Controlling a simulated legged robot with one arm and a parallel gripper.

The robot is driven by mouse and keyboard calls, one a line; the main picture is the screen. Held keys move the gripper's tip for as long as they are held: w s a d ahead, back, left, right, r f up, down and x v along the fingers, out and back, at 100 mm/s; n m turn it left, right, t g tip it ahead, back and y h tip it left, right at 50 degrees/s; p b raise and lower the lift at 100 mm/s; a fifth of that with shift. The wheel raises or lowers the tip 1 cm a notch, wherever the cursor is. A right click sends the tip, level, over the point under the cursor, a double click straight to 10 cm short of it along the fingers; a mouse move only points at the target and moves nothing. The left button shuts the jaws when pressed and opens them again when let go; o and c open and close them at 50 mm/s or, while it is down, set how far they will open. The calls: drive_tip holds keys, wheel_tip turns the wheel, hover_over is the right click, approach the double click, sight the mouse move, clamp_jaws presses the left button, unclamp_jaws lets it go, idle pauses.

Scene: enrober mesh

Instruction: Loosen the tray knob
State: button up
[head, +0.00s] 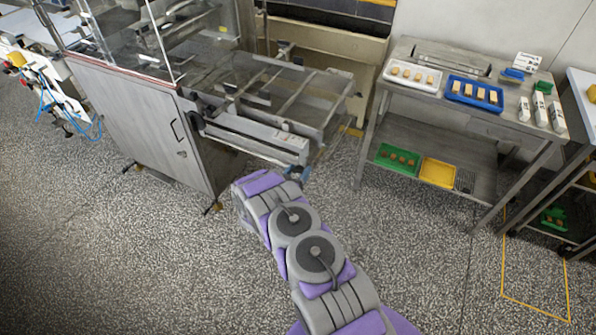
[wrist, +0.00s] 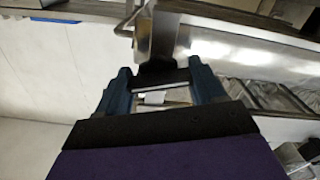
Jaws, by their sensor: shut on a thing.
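The grey metal tray (head: 255,138) sits at the front of the machine's frame in the head view. My gripper (head: 297,173) is at the right end of the tray's front, low down, and its blue fingertips just show past my arm. In the wrist view my gripper (wrist: 162,78) has its two blue fingers on either side of a dark part, which I take to be the tray knob (wrist: 160,72). The fingers are shut on it. The knob's lower side is hidden, and in the head view I cannot make the knob out.
A steel cabinet (head: 140,122) with clear panels above stands left of the tray. A steel table (head: 462,118) with a white tray (head: 412,76) and a blue tray (head: 474,93) stands to the right. The speckled floor (head: 130,260) in front is clear.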

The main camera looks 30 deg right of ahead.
drive_tip(key=n, duration=0.3)
drive_tip(key=shift+w+a+r+n, duration=0.15)
drive_tip(key=shift+w+r+n, duration=0.1)
drive_tip(key=shift+n, duration=0.15)
drive_tip(key=n, duration=0.3)
drive_tip(key=shift+w+a+n+p, duration=0.1)
drive_tip(key=shift+n+p, duration=0.2)
drive_tip(key=n, duration=0.3)
drive_tip(key=shift+f+n, duration=0.1)
drive_tip(key=shift+n, duration=0.2)
drive_tip(key=shift+a+f+n, duration=0.1)
drive_tip(key=shift+n, duration=1.5)
drive_tip(key=o, duration=0.7)
drive_tip(key=shift+c, duration=0.2)
drive_tip(key=o, duration=0.4)
drive_tip(key=shift+w+f, duration=0.1)
drive_tip(key=shift+f, duration=0.15)
drive_tip(key=shift+r, duration=0.1)
